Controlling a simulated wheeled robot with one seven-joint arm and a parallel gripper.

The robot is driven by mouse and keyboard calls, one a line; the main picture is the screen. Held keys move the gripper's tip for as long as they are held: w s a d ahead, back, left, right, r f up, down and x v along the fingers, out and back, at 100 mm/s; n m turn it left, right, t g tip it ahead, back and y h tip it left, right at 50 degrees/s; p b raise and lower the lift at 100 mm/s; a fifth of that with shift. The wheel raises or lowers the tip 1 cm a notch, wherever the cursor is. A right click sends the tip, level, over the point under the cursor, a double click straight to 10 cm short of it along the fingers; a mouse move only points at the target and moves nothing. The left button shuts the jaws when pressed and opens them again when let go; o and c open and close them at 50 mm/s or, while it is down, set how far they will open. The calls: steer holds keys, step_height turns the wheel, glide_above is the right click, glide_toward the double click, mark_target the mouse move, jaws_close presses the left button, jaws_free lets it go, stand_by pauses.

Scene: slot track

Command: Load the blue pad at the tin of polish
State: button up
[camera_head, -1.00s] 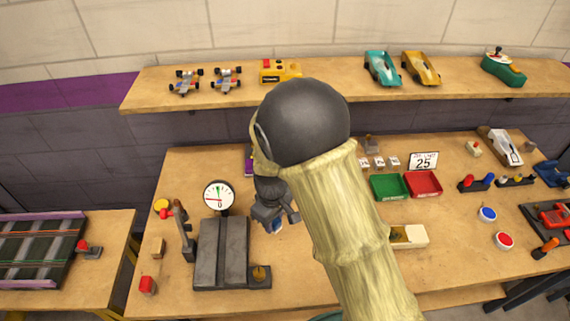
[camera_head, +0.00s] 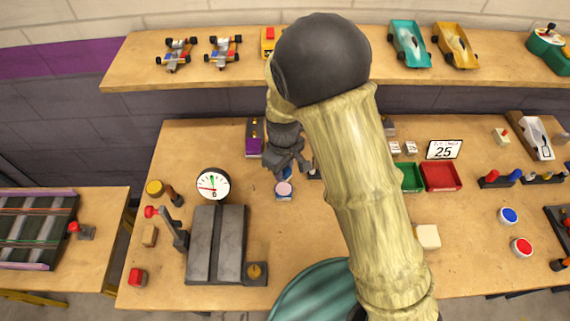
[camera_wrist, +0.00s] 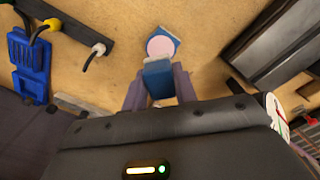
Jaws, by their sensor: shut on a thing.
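My gripper (camera_wrist: 159,88) is shut on the blue pad (camera_wrist: 158,78), a small blue block between its two fingers. In the head view my gripper (camera_head: 284,165) points down over the back middle of the bench, with the pad partly hidden. The tin of polish (camera_wrist: 160,47) has a round pale pink top and sits on a blue, white-edged base just beyond the pad in the wrist view. In the head view the tin (camera_head: 284,188) is just in front of my gripper. I cannot tell whether pad and tin touch.
A dial gauge (camera_head: 213,184) and a grey slotted block (camera_head: 216,244) stand left of the tin. A purple-fronted box (camera_head: 254,138) is behind. The bench front of the tin is mostly clear.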

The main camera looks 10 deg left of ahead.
mark_target(284, 189)
steer(key=shift+s, duration=0.1)
steer(key=shift+f+b, duration=0.7)
steer(key=shift+f, duration=0.05)
step_height(284, 189, down, 2)
steer(key=shift+a+f+b, duration=0.1)
steer(key=shift+f+b, duration=0.15)
steer(key=shift+b, duration=0.8)
steer(key=shift+f+b, duration=0.8)
steer(key=shift+f, duration=0.2)
steer(key=shift+f, duration=0.55)
stand_by(0.4)
steer(key=shift+r, duration=0.1)
